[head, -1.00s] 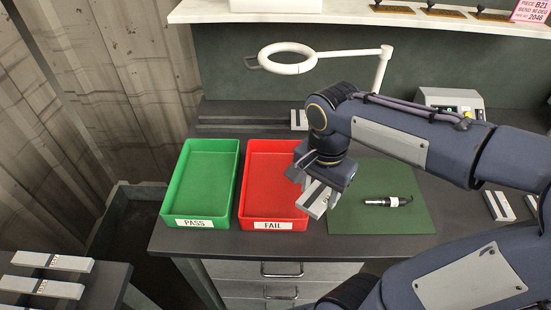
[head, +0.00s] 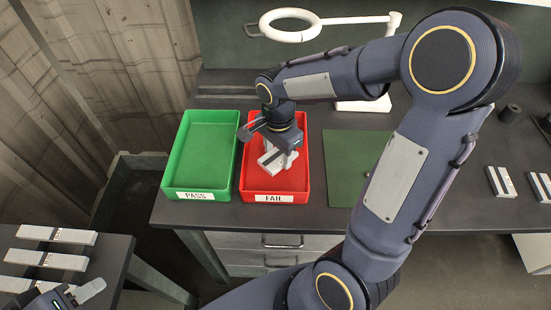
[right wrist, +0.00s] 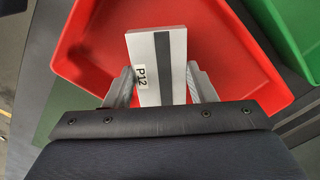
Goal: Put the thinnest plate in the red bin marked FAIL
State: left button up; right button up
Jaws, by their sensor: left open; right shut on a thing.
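The red bin (head: 308,165) marked FAIL stands mid-table, and its inside fills much of the right wrist view (right wrist: 235,60). My right gripper (head: 276,160) is over the bin, shut on a grey plate (head: 270,154). In the right wrist view the plate (right wrist: 150,50) has a dark stripe and a label reading P12, and the gripper (right wrist: 158,86) has a finger on either side of it. Whether the plate touches the bin floor is unclear. My left gripper (head: 78,295) shows partly at the bottom left, open, near other plates (head: 57,235).
The green bin (head: 205,150) marked PASS stands left of the red bin. A green mat (head: 345,165) lies to its right, partly behind my right arm. More plates (head: 500,181) lie at the right. A ring lamp (head: 290,37) hangs behind the bins.

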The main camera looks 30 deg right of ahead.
aim_at(276, 155)
jog(key=shift+w+a+f, duration=0.15)
jog(key=shift+w+f, duration=0.25)
jog(key=shift+f, duration=1.6)
jog(key=shift+f, duration=0.1)
jog(key=o, duration=1.4)
jog(key=shift+o, duration=0.2)
